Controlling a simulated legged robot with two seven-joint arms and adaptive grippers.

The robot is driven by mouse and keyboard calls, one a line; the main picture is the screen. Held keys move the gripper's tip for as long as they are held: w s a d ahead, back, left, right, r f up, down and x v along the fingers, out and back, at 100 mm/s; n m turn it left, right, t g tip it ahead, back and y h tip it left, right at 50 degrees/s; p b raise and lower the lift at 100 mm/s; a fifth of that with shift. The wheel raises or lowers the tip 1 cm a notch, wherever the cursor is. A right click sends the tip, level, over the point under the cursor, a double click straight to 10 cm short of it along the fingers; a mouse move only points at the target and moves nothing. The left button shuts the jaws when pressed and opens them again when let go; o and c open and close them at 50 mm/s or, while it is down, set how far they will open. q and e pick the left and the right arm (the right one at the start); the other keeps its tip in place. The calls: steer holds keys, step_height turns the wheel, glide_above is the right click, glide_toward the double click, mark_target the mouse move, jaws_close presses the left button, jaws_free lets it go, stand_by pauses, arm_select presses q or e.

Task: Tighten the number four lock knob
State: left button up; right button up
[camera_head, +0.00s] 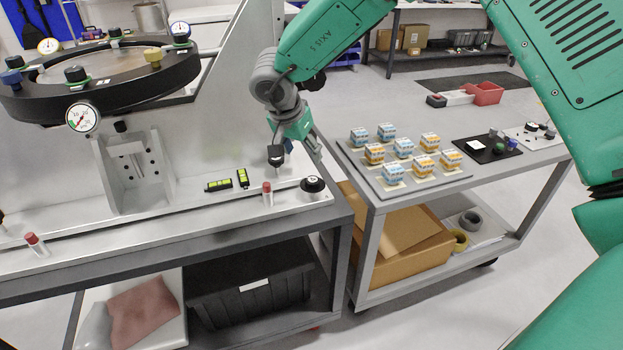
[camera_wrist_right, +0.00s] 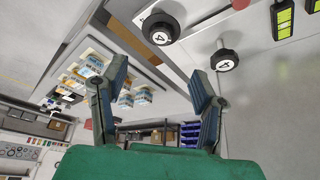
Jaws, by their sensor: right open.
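Two black knobs, each with a white "4" on its face, show in the right wrist view. One knob (camera_wrist_right: 161,27) sits low at the corner of the base plate. The other knob (camera_wrist_right: 224,59) is on a thin metal stem. In the head view the corner knob (camera_head: 313,184) stands at the plate's right end, and the stem knob (camera_head: 276,154) is close beside my right gripper (camera_head: 302,148). My right gripper's fingers also show in the wrist view (camera_wrist_right: 158,76), spread apart with nothing between them. Both knobs are outside the fingers. My left gripper is out of view.
The round black mirror fixture (camera_head: 112,88) with gauges stands at left. Yellow-green levels (camera_head: 242,178) and a red-capped pin (camera_head: 267,193) are near the knobs. A cart (camera_head: 365,195) with several small boxes stands at right. A gap separates the cart from the bench.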

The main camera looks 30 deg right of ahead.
mark_target(312, 180)
steer(key=x, duration=1.2)
steer(key=shift+w+b, duration=0.1)
steer(key=shift+b, duration=0.3)
steer(key=shift+a, duration=0.1)
steer(key=c, duration=1.1)
